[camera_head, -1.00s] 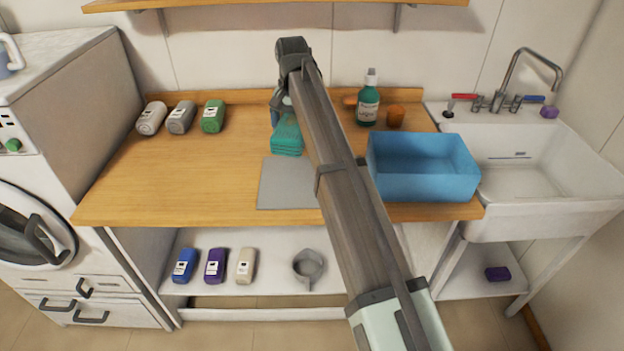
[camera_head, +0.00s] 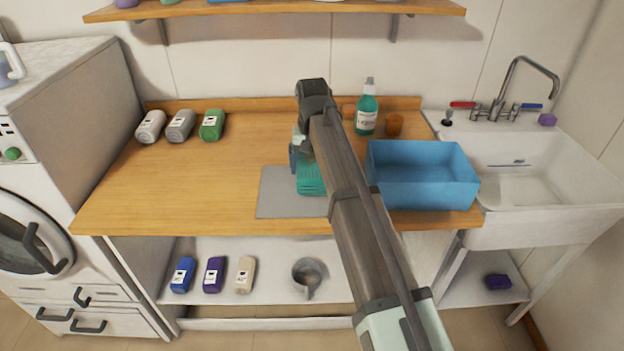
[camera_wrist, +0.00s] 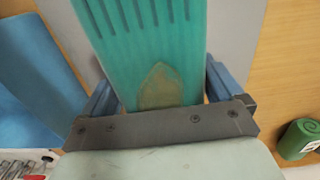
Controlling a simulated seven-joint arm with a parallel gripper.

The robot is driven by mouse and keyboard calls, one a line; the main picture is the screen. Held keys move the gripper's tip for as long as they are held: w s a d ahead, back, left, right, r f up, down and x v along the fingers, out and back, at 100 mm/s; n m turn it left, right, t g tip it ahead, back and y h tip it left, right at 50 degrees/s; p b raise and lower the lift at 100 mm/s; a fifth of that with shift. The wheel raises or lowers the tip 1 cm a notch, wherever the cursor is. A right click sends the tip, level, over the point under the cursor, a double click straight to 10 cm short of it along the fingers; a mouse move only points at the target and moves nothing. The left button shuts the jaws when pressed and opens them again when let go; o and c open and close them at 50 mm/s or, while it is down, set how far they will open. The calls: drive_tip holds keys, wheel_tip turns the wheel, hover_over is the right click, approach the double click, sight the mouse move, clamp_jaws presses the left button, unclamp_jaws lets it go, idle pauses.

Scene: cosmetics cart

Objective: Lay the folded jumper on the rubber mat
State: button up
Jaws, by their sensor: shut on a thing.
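The folded jumper (camera_head: 311,180), teal with ribbed lines, is over the right part of the grey rubber mat (camera_head: 278,200) in the head view. My gripper (camera_head: 302,160) is shut on its far end. The wrist view shows the jumper (camera_wrist: 150,45) between my two blue fingers (camera_wrist: 158,90), with a tan patch near the palm. Grey mat (camera_wrist: 233,35) shows beside it there. I cannot tell whether the jumper touches the mat or hangs just above it. My arm hides the mat's right side.
A blue bin (camera_head: 420,188) stands close to the right of the mat. The left worktop is clear.

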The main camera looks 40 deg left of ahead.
sight(312, 157)
drive_tip(key=shift+f, duration=2.5)
drive_tip(key=shift+f, duration=0.15)
drive_tip(key=o, duration=0.9)
drive_tip(key=shift+o, duration=0.2)
wheel_tip(312, 157, up, 12)
drive_tip(key=shift+r, duration=0.2)
